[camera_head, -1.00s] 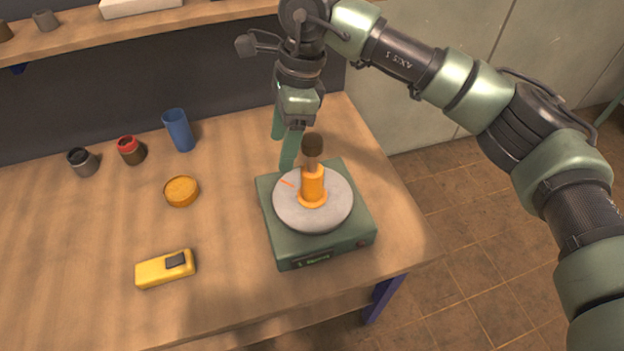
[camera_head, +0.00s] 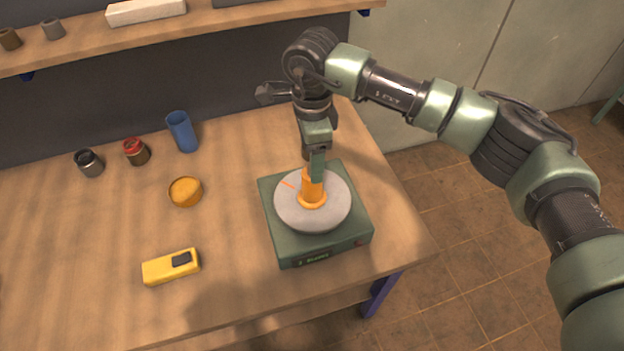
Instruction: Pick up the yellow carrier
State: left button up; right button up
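An orange-yellow upright piece (camera_head: 312,190), which may be the carrier, stands on the round grey plate (camera_head: 290,208) of a green box-shaped device (camera_head: 318,246). A yellow box with a dark patch (camera_head: 160,270) lies on the table to the left. My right gripper (camera_head: 317,165) points down at the top of the upright piece. Its near finger covers most of the piece's dark upper end. The far finger is hidden, so I cannot tell whether the gripper grips the piece. My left gripper is not in view.
On the wooden table (camera_head: 90,225) stand a blue cup (camera_head: 182,132), a red-rimmed jar (camera_head: 136,152), a dark jar (camera_head: 89,163) and a round orange-yellow container (camera_head: 185,192). A shelf (camera_head: 200,26) runs along the back. The table's right edge is near the device.

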grip_shut()
jog(key=shift+r, duration=0.15)
